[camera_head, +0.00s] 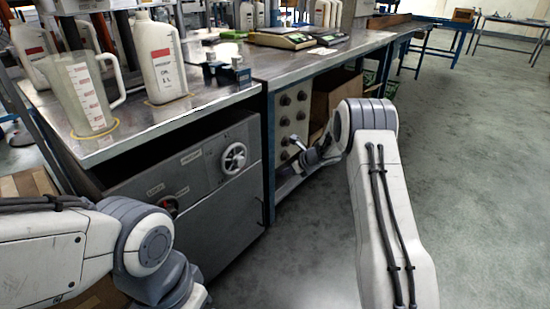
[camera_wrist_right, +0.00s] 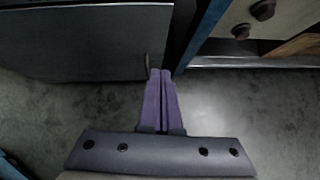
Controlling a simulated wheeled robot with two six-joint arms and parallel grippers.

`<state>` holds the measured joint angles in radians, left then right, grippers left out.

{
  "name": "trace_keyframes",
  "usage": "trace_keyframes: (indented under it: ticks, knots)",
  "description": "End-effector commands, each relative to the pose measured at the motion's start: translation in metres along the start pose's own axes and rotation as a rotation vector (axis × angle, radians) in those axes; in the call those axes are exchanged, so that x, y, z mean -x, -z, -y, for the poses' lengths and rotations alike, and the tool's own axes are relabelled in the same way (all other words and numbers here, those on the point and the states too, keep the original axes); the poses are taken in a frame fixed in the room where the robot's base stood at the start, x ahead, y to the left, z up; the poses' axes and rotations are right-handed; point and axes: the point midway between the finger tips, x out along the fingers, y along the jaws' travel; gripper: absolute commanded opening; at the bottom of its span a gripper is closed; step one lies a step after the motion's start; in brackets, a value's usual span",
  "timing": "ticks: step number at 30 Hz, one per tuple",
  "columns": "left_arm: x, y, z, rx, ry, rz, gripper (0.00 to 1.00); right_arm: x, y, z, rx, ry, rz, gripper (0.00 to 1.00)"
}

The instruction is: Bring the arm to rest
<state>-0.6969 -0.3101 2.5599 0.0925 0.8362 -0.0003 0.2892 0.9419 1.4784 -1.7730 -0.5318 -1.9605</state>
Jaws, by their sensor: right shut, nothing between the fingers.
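My right arm (camera_head: 385,200) reaches forward on the right side of the head view. My right gripper (camera_head: 296,146) is in front of the bench with the round knobs, below the tabletop. In the right wrist view the two purple fingers of the right gripper (camera_wrist_right: 161,74) lie together, with nothing between them. They point toward the lower edge of the dark cabinet front, with floor beneath. My left arm (camera_head: 90,245) is bent at the lower left of the head view. Its gripper is not in view.
A clear measuring jug (camera_head: 80,92) and a white labelled bottle (camera_head: 158,58) stand on the metal tabletop (camera_head: 215,98). The grey cabinet (camera_head: 215,205) with a handwheel (camera_head: 233,158) is between my arms. Scales (camera_head: 283,38) stand farther back. The floor (camera_head: 470,150) at right is clear.

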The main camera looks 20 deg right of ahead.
Motion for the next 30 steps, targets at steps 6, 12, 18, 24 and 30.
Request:
trace_keyframes:
  ticks: [6, 12, 18, 24, 30]
  knots:
    - [0.0, 0.0, 0.0, 0.0, 0.0, 0.0, 1.0, 0.008, -0.028, -0.016, -0.113, 0.038, 0.025, 0.0]
    - [0.0, 0.0, 0.0, 0.0, 0.0, 0.001, 1.0, 0.055, -0.099, -0.092, -0.731, 0.183, 0.116, 0.0]
    - [0.0, 0.0, 0.0, 0.0, 0.0, 0.0, 1.0, 0.135, -0.082, -0.202, -1.56, 0.323, 0.136, 0.0]
    - [0.0, 0.0, 0.0, 0.0, 0.0, 0.0, 1.0, 0.212, 0.0, -0.3, -2.222, 0.525, 0.036, 0.0]
    - [0.0, 0.0, 0.0, 0.0, 0.0, 0.0, 1.0, 0.271, 0.073, -0.364, -2.599, 0.771, -0.08, 0.0]
